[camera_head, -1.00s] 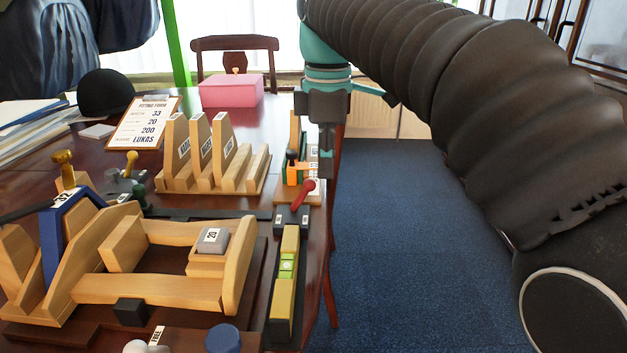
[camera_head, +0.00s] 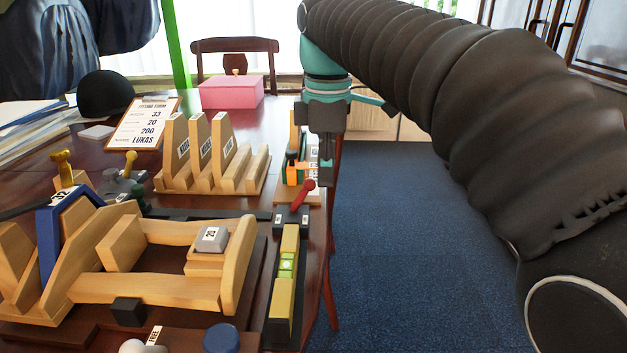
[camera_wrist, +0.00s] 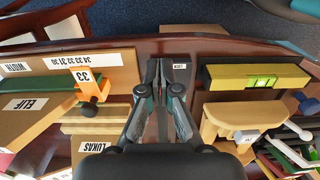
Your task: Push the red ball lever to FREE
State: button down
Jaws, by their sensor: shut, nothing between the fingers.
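The red ball lever (camera_head: 302,194) stands tilted on a dark block, its ball up and to the right, in the head view. Small white labels on the block are too small to read there. My gripper (camera_head: 325,182) is shut and empty, pointing down, just right of the red ball; I cannot tell whether they touch. In the wrist view my gripper (camera_wrist: 160,72) has its fingertips together beside a dark plate with a LOCK label (camera_wrist: 179,66). The red ball is not visible in that view.
A yellow level bar (camera_head: 285,285) runs nearer than the lever. Wooden upright pieces (camera_head: 200,150) and an orange slider (camera_wrist: 90,79) on a marked scale stand close by. A wooden saddle frame (camera_head: 150,290) fills the left. The table edge is close, with open blue floor (camera_head: 400,240) to the right.

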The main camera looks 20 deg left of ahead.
jog(key=shift+f, duration=0.6)
jog(key=shift+s+a+p, duration=0.25)
jog(key=shift+a+p, duration=0.15)
jog(key=shift+a, duration=0.65)
jog(key=shift+s+a+p, duration=0.25)
jog(key=shift+a+p, duration=0.1)
jog(key=shift+a, duration=0.65)
jog(key=shift+d, duration=0.2)
jog(key=shift+w+d, duration=0.15)
jog(key=shift+d, duration=0.25)
notch_tip(320, 180, up, 3)
jog(key=p, duration=0.3)
jog(key=shift+f, duration=0.1)
jog(key=shift+r, duration=2.15)
